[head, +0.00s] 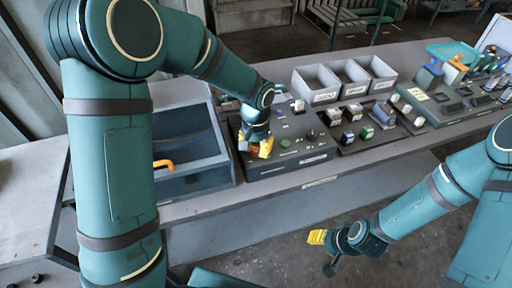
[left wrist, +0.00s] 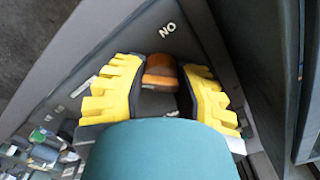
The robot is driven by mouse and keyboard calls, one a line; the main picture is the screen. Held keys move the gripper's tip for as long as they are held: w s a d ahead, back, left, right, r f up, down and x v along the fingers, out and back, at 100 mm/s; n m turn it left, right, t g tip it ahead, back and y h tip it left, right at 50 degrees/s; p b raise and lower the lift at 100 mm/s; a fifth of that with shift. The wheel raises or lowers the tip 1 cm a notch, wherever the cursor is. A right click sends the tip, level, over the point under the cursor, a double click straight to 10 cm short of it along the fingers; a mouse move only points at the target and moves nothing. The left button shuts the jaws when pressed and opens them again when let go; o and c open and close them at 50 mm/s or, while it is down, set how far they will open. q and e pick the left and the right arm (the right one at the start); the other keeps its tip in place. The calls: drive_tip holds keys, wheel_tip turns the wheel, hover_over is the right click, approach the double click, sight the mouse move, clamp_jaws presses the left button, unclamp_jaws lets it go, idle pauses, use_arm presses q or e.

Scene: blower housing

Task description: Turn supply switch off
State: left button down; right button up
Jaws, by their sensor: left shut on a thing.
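The supply switch shows in the left wrist view as an orange-brown lever (left wrist: 160,72) on a dark panel (left wrist: 125,40). White lettering that reads "NO" in the picture, likely "ON" upside down, stands beyond it. My left gripper (left wrist: 160,95) has its yellow fingers on either side of the lever and is shut on it. In the head view my left gripper (head: 258,148) points down at the left part of the dark control box (head: 305,148) and hides the switch. My right gripper (head: 322,240) hangs over the floor, away from the bench; its jaw gap is unclear.
A dark open-topped bin (head: 195,178) with an orange handle (head: 163,163) stands left of the box. Three grey bins (head: 325,97) stand behind it. Small parts on a tray (head: 365,142) and another loaded area lie to the right. The floor in front is open.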

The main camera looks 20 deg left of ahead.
sight(256, 146)
idle(0.4)
use_arm(q)
drive_tip(key=c, duration=0.6)
unclamp_jaws()
wheel_tip(256, 146, up, 12)
idle(0.4)
